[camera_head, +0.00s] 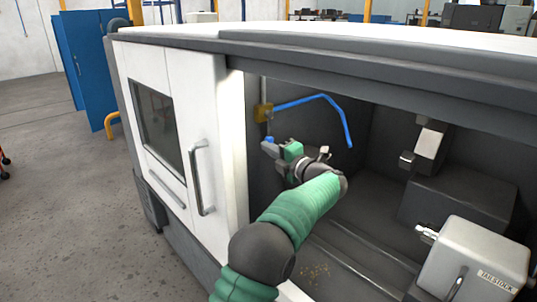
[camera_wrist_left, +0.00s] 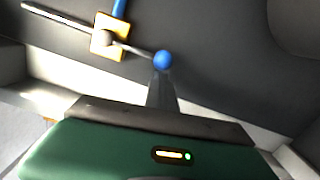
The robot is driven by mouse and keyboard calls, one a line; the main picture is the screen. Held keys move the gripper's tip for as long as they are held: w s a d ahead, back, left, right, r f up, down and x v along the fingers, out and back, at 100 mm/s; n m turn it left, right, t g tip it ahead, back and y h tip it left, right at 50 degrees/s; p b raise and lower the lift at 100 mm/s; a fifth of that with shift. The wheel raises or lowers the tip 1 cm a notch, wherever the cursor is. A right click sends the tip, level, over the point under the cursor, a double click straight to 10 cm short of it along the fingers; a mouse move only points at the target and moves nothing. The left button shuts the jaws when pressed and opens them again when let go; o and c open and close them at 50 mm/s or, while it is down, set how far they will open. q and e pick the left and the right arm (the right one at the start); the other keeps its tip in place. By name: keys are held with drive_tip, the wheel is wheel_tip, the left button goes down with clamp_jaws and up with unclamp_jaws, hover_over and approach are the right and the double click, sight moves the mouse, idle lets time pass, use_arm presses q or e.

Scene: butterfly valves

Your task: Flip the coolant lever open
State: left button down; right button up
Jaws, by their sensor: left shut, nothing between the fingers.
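The coolant valve is a small yellow block (camera_head: 263,112) on the inner wall of the machine, just inside the door opening. It also shows in the left wrist view (camera_wrist_left: 108,47). Its lever is a thin metal rod (camera_wrist_left: 138,48) ending in a blue ball knob (camera_wrist_left: 162,60). In the head view the knob (camera_head: 268,139) sits below the block. My left gripper (camera_head: 268,148) reaches into the machine with its fingers shut and empty. Its fingertips (camera_wrist_left: 160,80) are right beside the knob; I cannot tell whether they touch. My right gripper is not in view.
A blue coolant hose (camera_head: 318,98) arches right from the valve. The white sliding door (camera_head: 205,135) with its handle stands left of my arm. A grey tailstock (camera_head: 480,260) stands at lower right. The machine's floor between them is mostly clear.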

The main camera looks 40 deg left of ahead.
use_arm(q)
drive_tip(key=shift+w+d+r, duration=0.1)
idle(0.4)
drive_tip(key=s+d+b, duration=0.2)
drive_tip(key=d+b, duration=0.1)
drive_tip(key=d, duration=1.3)
drive_tip(key=shift+s+d+f, duration=0.25)
drive_tip(key=shift+s, duration=0.1)
